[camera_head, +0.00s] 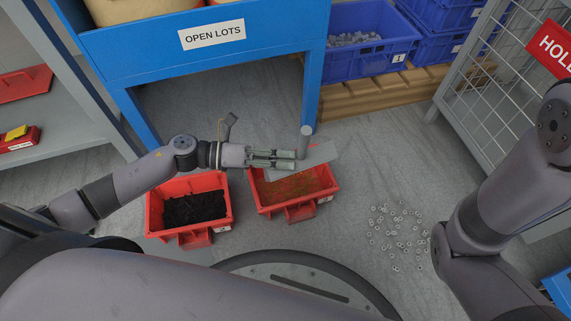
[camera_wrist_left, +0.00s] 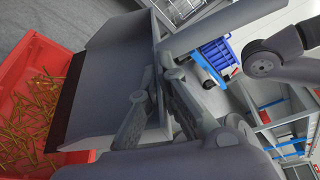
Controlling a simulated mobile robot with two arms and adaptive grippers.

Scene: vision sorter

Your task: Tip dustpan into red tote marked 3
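My left gripper (camera_head: 296,159) is shut on the handle of a grey dustpan (camera_head: 320,156). The dustpan is over the back right part of a red tote (camera_head: 291,213) holding brass-coloured screw-like pieces. In the left wrist view, the dustpan (camera_wrist_left: 110,75) has its dark lip beside and above the red tote (camera_wrist_left: 15,75), and the visible pan surface looks bare. My gripper fingers (camera_wrist_left: 157,108) are at the handle. A second red tote (camera_head: 193,238) with black pieces stands to the left. The tote numbers are too small to read. My right gripper is out of view.
Several small ring-like pieces (camera_head: 398,235) lie scattered on the floor at right. A blue stand (camera_head: 215,66) marked OPEN LOTS is behind. A wire cage (camera_head: 497,75) is at right.

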